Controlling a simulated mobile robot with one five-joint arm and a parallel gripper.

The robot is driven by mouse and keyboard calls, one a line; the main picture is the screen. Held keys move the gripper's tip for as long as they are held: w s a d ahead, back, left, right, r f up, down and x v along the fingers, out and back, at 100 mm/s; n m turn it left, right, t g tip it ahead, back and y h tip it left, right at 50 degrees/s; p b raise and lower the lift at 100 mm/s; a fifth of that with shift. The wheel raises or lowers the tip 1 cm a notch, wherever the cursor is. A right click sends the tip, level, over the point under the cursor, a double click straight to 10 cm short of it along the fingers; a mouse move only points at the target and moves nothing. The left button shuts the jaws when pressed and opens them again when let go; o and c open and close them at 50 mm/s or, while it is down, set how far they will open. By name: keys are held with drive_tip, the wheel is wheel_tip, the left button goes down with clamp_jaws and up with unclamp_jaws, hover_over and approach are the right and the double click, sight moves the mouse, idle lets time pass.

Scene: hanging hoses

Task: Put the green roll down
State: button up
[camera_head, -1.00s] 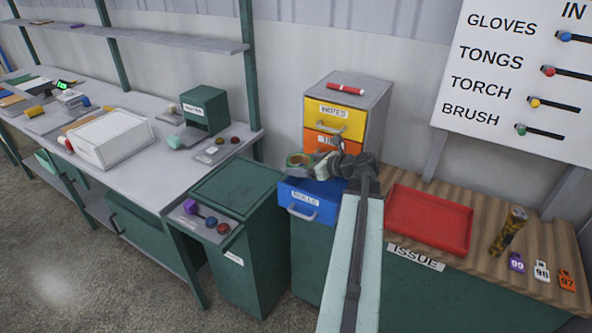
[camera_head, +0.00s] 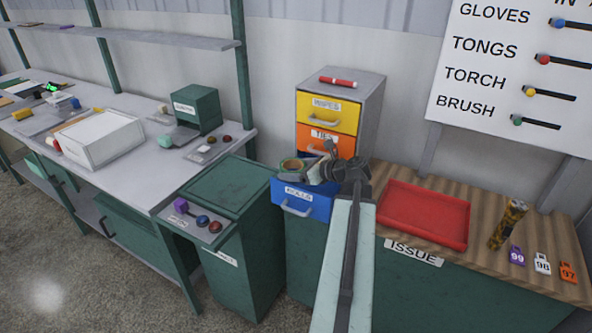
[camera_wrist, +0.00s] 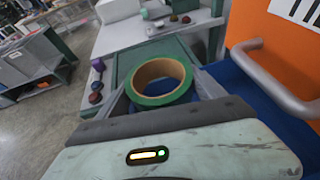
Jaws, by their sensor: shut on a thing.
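The green roll (camera_head: 292,164), a ring with a tan inner core, is held in my gripper (camera_head: 312,168). The wrist view shows the roll (camera_wrist: 162,101) between the two fingers, its hole facing up towards the camera. My gripper is shut on it. In the head view the roll appears over the open blue drawer (camera_head: 291,206) labelled ROLLS, at the drawer's left side. Whether it touches the drawer cannot be told. My arm and gripper hide much of the drawer's inside.
Above the blue drawer are an orange drawer (camera_head: 345,142) and a yellow drawer (camera_head: 327,118), both with handles. A red tray (camera_head: 424,214) lies on the counter at right. A green bin (camera_head: 240,190) and a grey workbench (camera_head: 150,180) stand at left.

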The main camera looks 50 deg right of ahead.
drive_tip(key=shift+f, duration=0.25)
drive_tip(key=o, duration=1.5)
drive_tip(key=shift+a, duration=0.1)
drive_tip(key=shift+c, duration=0.2)
drive_tip(key=shift+r, duration=0.3)
drive_tip(key=shift+r+p, duration=0.6)
drive_tip(key=shift+p, duration=0.3)
drive_tip(key=p+v, duration=0.3)
drive_tip(key=v, duration=0.8)
drive_tip(key=shift+s+p, duration=0.4)
drive_tip(key=shift+s, duration=0.05)
